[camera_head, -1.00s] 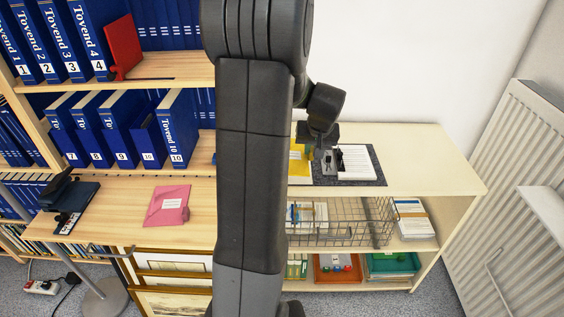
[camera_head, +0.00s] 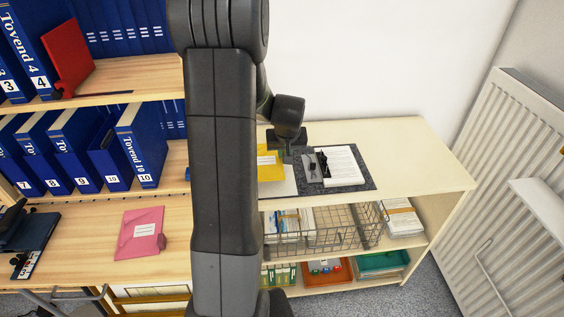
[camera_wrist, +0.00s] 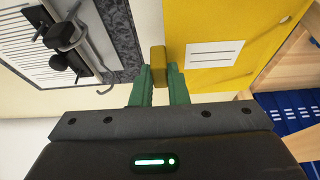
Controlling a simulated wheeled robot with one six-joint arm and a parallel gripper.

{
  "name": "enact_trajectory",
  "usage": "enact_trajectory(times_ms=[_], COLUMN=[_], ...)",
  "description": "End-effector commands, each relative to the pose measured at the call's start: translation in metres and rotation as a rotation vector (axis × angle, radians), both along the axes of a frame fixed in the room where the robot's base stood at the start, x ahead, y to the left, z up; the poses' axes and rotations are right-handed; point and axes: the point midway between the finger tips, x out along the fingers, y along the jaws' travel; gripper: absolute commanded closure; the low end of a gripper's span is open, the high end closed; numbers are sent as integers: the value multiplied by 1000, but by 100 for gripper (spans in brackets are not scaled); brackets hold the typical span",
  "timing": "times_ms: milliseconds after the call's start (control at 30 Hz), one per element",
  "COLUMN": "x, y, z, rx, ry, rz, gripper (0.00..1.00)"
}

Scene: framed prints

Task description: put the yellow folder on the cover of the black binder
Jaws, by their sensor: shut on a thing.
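The yellow folder (camera_head: 270,168) shows in the head view just right of my arm, partly hidden by it. It carries a white label. In the wrist view the yellow folder (camera_wrist: 225,70) fills the upper right, and my gripper (camera_wrist: 159,76) is shut on its yellow tab with green fingertips. The black binder (camera_head: 362,178) lies open on the light shelf top, with white sheets and a metal lever clip. A pale panel, perhaps its open cover, shows beneath the folder. I cannot tell whether the folder touches it. The binder (camera_wrist: 122,40) is at left in the wrist view.
A pink folder (camera_head: 139,233) lies on the wooden desk at left. Blue binders (camera_head: 140,150) fill the shelves behind, with a red folder (camera_head: 68,60) above. A wire basket (camera_head: 335,228) is under the shelf top. The shelf top right of the binder is clear.

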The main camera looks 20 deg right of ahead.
Motion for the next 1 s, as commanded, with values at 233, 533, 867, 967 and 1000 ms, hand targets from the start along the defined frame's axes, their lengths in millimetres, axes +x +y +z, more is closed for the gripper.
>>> enact_trajectory(times_ms=[233,533,867,967,1000], x=[-1,0,0,0,0], y=[0,0,0,0,0], z=[-25,-41,-44,-44,-44], rx=[2,0,0,0,0], ry=[4,-1,0,0,0], rz=[0,0,0,0,0], gripper=[100,100,64,64,64])
